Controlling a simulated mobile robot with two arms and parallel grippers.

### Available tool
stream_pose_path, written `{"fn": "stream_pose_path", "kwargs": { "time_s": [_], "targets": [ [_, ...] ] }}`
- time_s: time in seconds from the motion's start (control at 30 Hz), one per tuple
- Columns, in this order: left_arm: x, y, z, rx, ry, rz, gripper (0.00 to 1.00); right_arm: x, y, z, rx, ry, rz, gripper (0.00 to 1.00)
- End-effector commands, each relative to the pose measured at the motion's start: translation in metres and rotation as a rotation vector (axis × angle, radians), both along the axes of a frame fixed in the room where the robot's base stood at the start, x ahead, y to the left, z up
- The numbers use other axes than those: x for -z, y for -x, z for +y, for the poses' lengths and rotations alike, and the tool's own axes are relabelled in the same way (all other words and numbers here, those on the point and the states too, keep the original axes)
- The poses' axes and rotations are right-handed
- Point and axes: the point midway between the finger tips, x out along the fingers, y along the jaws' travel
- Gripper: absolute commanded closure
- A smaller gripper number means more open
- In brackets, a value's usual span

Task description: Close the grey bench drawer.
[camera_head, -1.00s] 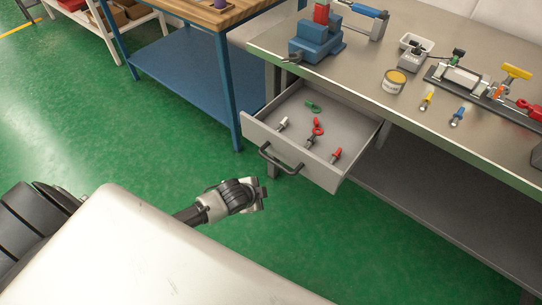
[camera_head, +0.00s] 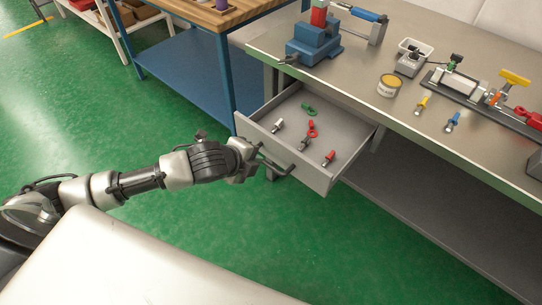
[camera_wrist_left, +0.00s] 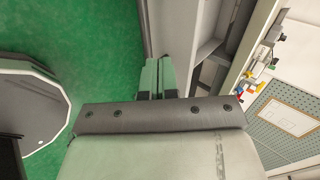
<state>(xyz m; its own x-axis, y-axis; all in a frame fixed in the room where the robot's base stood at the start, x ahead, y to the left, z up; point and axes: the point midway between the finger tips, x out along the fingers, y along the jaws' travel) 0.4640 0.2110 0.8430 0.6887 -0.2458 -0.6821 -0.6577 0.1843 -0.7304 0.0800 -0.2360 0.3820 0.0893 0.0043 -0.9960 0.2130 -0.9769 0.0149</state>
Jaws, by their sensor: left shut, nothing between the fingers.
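The grey bench drawer (camera_head: 318,178) is pulled out from under the steel-topped bench, with its inside showing. It has a dark bar handle (camera_head: 280,170) on its front. My left gripper (camera_head: 256,152) is at the drawer front, close to the left end of the handle, with nothing held. I cannot tell whether it touches the front. In the left wrist view the gripper's fingers (camera_wrist_left: 158,77) are together, with grey surfaces close beyond them. My right gripper is not in view.
Several small tools with red, green and white parts lie in the drawer. The bench top (camera_head: 350,75) carries a blue device (camera_head: 314,45), a yellow-lidded can (camera_head: 389,86) and fixtures. A blue table (camera_head: 185,62) stands to the left. Green floor (camera_head: 200,225) is clear in front.

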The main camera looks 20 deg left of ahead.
Motion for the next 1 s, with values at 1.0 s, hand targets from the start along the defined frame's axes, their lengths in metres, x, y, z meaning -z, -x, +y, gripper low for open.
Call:
{"fn": "stream_pose_path", "kwargs": {
  "time_s": [1.0],
  "targets": [
    [0.062,-0.068,-0.024,0.039,-0.033,-0.014,1.0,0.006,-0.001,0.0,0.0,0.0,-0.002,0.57]
  ]
}}
